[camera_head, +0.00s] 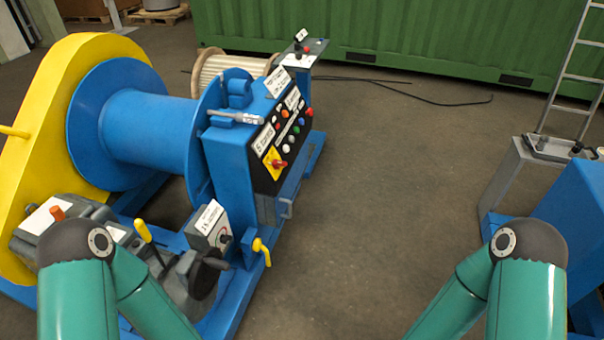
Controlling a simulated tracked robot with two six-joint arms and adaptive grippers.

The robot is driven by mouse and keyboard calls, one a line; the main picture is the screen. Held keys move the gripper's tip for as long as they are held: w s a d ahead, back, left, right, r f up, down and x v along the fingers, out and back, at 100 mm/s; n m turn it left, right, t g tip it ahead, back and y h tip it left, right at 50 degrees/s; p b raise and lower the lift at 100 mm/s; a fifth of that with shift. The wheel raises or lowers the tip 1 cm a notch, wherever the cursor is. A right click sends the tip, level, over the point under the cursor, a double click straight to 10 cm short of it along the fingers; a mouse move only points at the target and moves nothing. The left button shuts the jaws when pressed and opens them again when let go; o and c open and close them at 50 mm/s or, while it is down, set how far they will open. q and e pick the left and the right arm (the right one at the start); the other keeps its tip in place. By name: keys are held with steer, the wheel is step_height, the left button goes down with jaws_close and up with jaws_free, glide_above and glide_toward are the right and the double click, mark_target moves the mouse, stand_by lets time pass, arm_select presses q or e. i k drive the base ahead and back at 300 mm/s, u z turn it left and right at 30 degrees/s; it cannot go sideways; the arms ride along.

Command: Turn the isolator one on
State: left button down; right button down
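A blue winch cabinet (226,160) stands left of centre, with a black sloped control panel (263,182) on its right face. Low on the panel is a red rotary handle on a yellow plate (275,163), which looks like an isolator switch; its position is too small to read. A small grey box (204,228) with a white label and a black knob (225,239) sits lower, near the drive. The labels are not legible enough to tell which is isolator one. Only my green arm links show at the bottom; both grippers are out of view.
A blue drum (145,135) with a yellow guard (60,85) fills the left. A yellow lever (262,250) sticks out beside the frame. Another blue machine (575,215) and a ladder (572,75) stand right. The floor between is clear.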

mark_target(277, 164)
steer(key=k, duration=0.5)
steer(key=u, duration=0.15)
steer(key=i, duration=0.95)
steer(key=z, duration=0.1)
steer(key=k, duration=0.65)
steer(key=z, duration=0.35)
steer(key=i, duration=0.65)
steer(key=z, duration=0.45)
steer(key=i, duration=1.05)
steer(key=u, duration=0.85)
